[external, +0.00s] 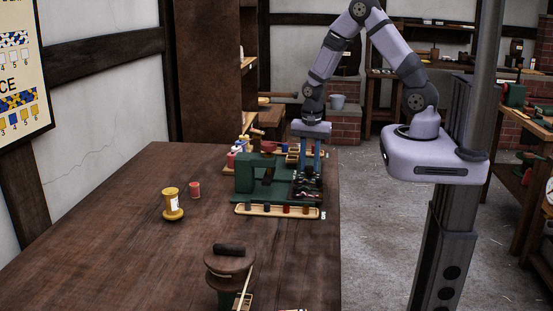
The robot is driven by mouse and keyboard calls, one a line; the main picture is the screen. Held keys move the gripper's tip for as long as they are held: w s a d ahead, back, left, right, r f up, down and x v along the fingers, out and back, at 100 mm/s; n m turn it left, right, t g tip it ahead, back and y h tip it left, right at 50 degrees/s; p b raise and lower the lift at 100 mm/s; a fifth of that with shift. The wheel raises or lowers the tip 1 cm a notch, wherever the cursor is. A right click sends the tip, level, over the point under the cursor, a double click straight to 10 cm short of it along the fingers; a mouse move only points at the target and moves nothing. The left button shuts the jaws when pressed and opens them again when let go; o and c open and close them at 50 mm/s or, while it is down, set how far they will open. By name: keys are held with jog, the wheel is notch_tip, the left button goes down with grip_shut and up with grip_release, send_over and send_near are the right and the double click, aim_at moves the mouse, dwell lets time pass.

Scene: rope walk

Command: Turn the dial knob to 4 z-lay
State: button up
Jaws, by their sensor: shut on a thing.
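A green machine (258,172) stands on the wooden table near its right edge. A dark panel (306,188) with several small light marks is at its right side. My gripper (311,172) points straight down over the back of this panel, its two blue-grey fingers low against it. The gripper is shut on the dial knob, which is too small and too covered by the fingers to make out. The knob's pointer, the dial's labels and the present setting cannot be read from here.
A tray (248,210) of several small pegs lies before the machine. A yellow spool (172,204) and a red spool (195,190) stand to the left. A round brown stand (230,262) is at the front. The table's left part is clear.

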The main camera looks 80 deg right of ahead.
aim_at(310, 167)
jog(key=o, duration=1)
jog(key=shift+o, duration=0.2)
jog(key=shift+r+b, duration=0.6)
jog(key=shift+r, duration=3.1)
jog(key=n, duration=0.5)
jog(key=shift+s, duration=0.15)
jog(key=s+a+f+n+g, duration=0.1)
jog(key=s+a+f+n, duration=0.15)
jog(key=s+n, duration=0.4)
jog(key=s+a+r+n, duration=0.1)
jog(key=a+r+n, duration=0.1)
jog(key=a+n, duration=0.2)
jog(key=s+a+r+n, duration=0.1)
jog(key=a+r+n, duration=0.2)
jog(key=a, duration=0.5)
jog(key=shift+s+r+n+t, duration=0.2)
jog(key=shift+s+n+t, duration=0.1)
jog(key=shift+n+t, duration=0.15)
